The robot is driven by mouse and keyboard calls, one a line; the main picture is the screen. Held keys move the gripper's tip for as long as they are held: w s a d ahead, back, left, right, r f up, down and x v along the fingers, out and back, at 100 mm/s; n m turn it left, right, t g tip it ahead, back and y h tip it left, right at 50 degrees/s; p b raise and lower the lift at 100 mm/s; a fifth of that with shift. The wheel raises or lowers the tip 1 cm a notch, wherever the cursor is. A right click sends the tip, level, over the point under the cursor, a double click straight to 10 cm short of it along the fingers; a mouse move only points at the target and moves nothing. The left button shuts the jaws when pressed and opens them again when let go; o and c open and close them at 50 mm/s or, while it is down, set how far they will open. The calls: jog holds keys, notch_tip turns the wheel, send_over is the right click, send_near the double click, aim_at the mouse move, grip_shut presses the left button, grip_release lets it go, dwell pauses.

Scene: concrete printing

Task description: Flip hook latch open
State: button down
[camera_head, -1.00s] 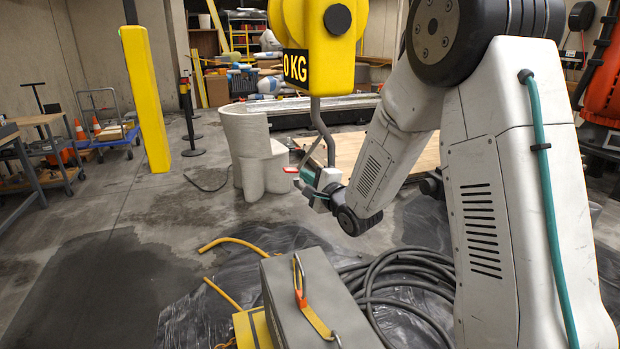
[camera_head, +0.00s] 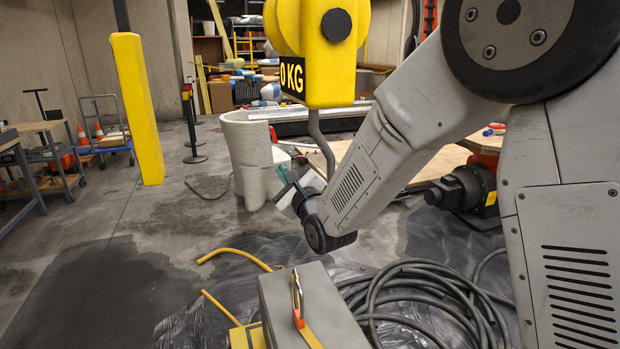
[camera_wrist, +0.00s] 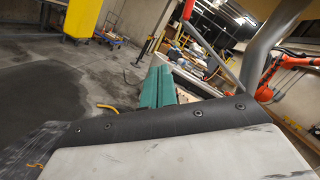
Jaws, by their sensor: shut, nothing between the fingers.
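The crane hook block (camera_head: 331,60) is yellow, marked "0 KG", and hangs at the upper middle of the head view. Its grey hook (camera_head: 319,140) runs down behind my arm, which hides the lower part. A small red piece (camera_head: 272,133), seemingly the latch end, shows left of the hook.
A pale curved concrete print (camera_head: 245,150) stands behind my gripper. A grey case (camera_head: 315,305) and coiled black hose (camera_head: 420,295) lie in front. A yellow post (camera_head: 137,110) stands at left.

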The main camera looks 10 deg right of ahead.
jog(key=shift+f, duration=0.1)
jog(key=s+d+f, duration=0.3)
jog(key=s+f, duration=0.3)
jog(key=s, duration=0.3)
jog(key=shift+d, duration=0.25)
jog(key=shift+f, duration=0.1)
